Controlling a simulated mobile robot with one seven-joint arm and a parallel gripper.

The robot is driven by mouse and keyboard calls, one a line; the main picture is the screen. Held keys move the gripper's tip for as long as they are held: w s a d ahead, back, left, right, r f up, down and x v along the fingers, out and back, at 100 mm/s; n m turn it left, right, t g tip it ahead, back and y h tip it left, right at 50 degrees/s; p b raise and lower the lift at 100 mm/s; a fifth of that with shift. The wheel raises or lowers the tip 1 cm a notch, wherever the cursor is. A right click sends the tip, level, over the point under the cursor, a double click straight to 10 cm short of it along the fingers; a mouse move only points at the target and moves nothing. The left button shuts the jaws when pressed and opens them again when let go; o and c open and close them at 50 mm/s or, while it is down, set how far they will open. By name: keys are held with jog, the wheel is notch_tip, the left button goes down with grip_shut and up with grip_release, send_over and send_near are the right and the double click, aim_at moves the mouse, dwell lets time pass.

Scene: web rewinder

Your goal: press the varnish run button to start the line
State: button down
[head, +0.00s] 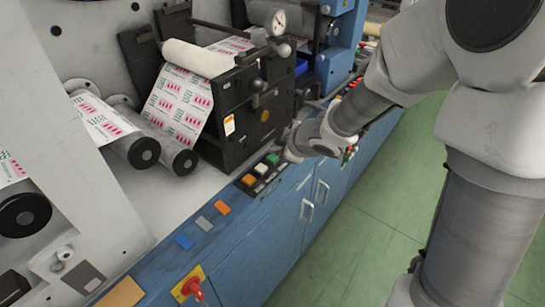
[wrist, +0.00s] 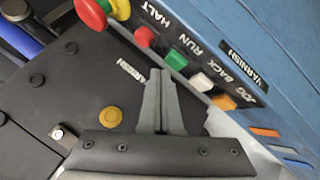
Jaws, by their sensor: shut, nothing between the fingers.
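The varnish button row shows in the wrist view beside the VARNISH plate (wrist: 243,66). The green button (wrist: 175,60) is next to the RUN label; red (wrist: 144,37) is by HALT, white (wrist: 201,82) by BACK and orange (wrist: 225,102) by JOG. My gripper (wrist: 160,73) is shut and empty, its fingertips appearing close to the green button. I cannot tell whether they touch it. In the head view the green button (head: 271,159) shows at the left of my arm's end; the fingers are not clearly seen there.
Flat orange, grey and blue plates (head: 184,241) lie along the ledge. The green floor (head: 350,240) is clear.

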jog(key=shift+f, duration=0.3)
